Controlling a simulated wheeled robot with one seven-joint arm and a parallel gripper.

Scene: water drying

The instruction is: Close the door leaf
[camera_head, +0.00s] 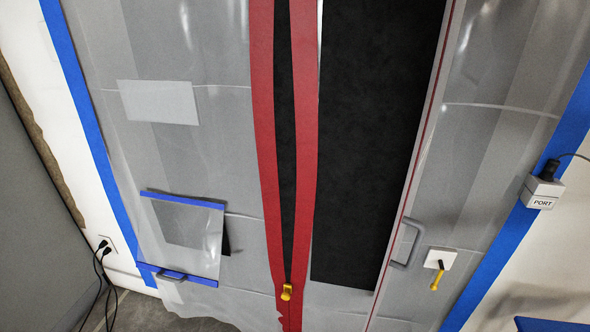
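A translucent grey plastic sheet wall fills most of the view. What looks like the door leaf (478,170) is the translucent panel on the right, with a thin red line along its left edge. A grey pull handle (402,243) sits low near that edge. To its left is a tall black area (365,140); I cannot tell whether it is an opening or a dark panel. The leaf's exact angle is unclear. My gripper is not in view.
Red zipper strips (307,120) part around a dark gap above a yellow slider (287,292). A blue-edged clear flap (183,238) is at lower left. A PORT box (543,191) is at far right.

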